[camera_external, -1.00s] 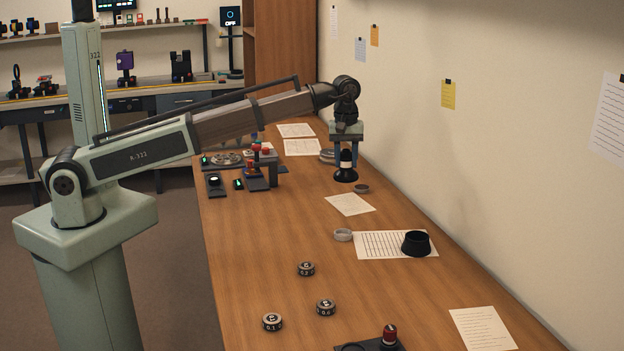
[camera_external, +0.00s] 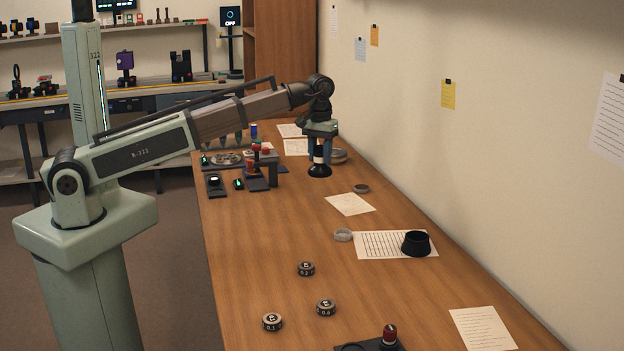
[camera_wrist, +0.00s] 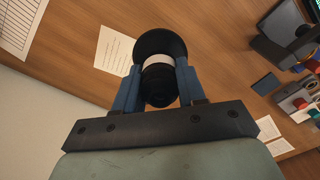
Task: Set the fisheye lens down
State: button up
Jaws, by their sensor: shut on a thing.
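The fisheye lens (camera_external: 319,170) is a black barrel with a white band and a wide flared black front end. My gripper (camera_external: 319,147) is shut on it and holds it upright with the flared end down, near the far part of the wooden bench. In the wrist view the lens (camera_wrist: 161,66) sits between the two blue fingers of my gripper (camera_wrist: 158,85). Whether its lower end touches the bench or hangs a little above it, I cannot tell.
A small dark ring (camera_external: 361,188) and a paper sheet (camera_external: 350,204) lie nearer than the lens. A red-topped fixture (camera_external: 262,150) stands to its left. A black cup-like part (camera_external: 416,243) and a pale ring (camera_external: 343,235) are farther forward. The bench (camera_external: 265,230) is clear at middle left.

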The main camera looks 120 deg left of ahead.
jog(key=shift+f, duration=4.85)
jog(key=shift+f, duration=0.1)
jog(key=o, duration=1.1)
jog(key=shift+o, duration=0.2)
notch_tip(320, 180, up, 12)
jog(key=shift+r, duration=0.1)
